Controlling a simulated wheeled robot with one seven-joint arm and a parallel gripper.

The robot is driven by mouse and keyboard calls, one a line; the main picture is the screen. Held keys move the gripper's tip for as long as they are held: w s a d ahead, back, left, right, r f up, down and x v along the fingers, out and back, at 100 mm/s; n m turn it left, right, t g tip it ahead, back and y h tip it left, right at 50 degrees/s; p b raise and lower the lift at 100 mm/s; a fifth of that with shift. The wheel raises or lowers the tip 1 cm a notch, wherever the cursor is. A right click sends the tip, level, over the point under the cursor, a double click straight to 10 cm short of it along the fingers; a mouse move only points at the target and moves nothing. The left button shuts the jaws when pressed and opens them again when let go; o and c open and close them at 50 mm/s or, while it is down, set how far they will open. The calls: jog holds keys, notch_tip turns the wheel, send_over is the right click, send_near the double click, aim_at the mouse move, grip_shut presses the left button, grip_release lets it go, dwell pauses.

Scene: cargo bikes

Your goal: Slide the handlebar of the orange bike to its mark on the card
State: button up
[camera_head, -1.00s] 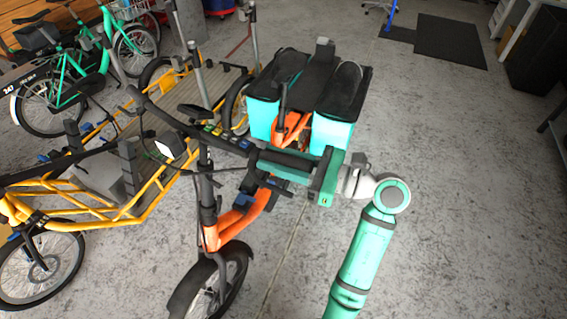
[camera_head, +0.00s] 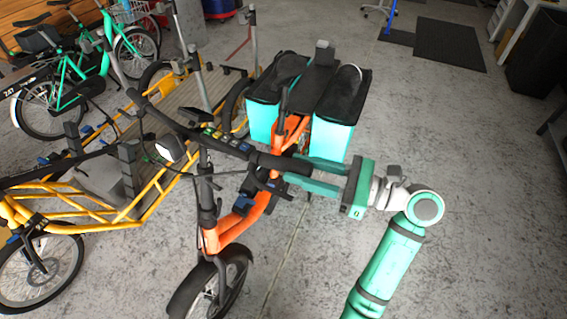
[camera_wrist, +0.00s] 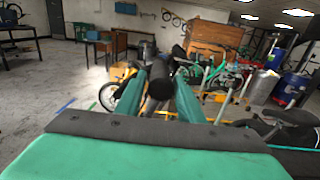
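The orange bike (camera_head: 236,224) stands in the middle of the head view. Its dark handlebar (camera_head: 160,113) runs slantwise from upper left to the right-hand grip (camera_head: 284,161). A strip of small coloured patches (camera_head: 213,133) sits along the bar near the stem; I cannot tell whether this is the card, and no mark can be read. My gripper (camera_head: 288,168) is at the right grip's end, its two green fingers apart with a gap between them. In the wrist view, the dark grip (camera_wrist: 160,84) shows between the spread fingers.
Turquoise bags (camera_head: 332,139) hang at the orange bike's rear. A yellow cargo bike (camera_head: 95,209) stands close on the left, with green bikes (camera_head: 62,92) behind it. A dark mat (camera_head: 448,44) lies farther back.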

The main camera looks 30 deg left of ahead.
jog(key=shift+w+d, duration=0.2)
jog(key=shift+d, duration=2)
